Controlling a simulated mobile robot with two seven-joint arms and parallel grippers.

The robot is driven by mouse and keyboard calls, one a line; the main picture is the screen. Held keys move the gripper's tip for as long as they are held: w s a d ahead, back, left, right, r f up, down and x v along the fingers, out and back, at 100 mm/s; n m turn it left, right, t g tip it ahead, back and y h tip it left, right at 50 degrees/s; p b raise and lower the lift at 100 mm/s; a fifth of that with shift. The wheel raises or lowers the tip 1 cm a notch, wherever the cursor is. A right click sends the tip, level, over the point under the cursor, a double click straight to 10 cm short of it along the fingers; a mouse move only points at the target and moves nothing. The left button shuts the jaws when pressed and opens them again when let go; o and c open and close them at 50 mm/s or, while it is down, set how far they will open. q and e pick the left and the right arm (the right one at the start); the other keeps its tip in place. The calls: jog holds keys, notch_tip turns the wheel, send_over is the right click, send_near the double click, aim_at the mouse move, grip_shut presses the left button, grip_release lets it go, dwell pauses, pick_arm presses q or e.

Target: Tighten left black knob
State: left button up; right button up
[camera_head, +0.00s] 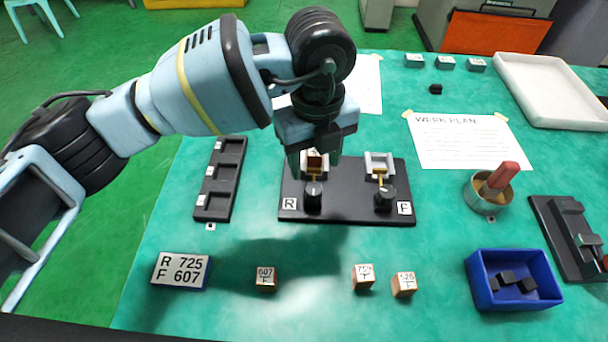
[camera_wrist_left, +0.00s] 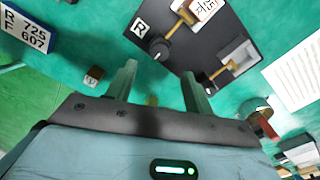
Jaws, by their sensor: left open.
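The left black knob (camera_head: 313,196) stands beside the R label on the black fixture plate (camera_head: 345,213). It also shows in the left wrist view (camera_wrist_left: 160,50), just beyond my fingertips. A copper block (camera_head: 314,162) with a printed label sits in the left holder behind that knob. The right black knob (camera_head: 385,199) is beside the F label, with an empty-looking holder (camera_head: 379,163) behind it. My left gripper (camera_head: 317,160) hangs over the left half of the fixture; it also shows in the left wrist view (camera_wrist_left: 158,74), open and empty, fingers apart. My right gripper is out of view.
A number plate (camera_head: 181,270) and several loose copper blocks (camera_head: 266,279) lie in front of the fixture. A dark slotted tray (camera_head: 220,180) is left of it. A blue bin (camera_head: 515,280) and a tin with a red-handled tool (camera_head: 487,197) are right.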

aim_at(314, 189)
pick_arm(q)
jog(key=shift+w+a+r, duration=0.1)
jog(key=shift+f, duration=0.55)
notch_tip(314, 189, down, 7)
jog(key=shift+r, duration=0.15)
jog(key=c, duration=1)
jog(key=shift+o, duration=0.2)
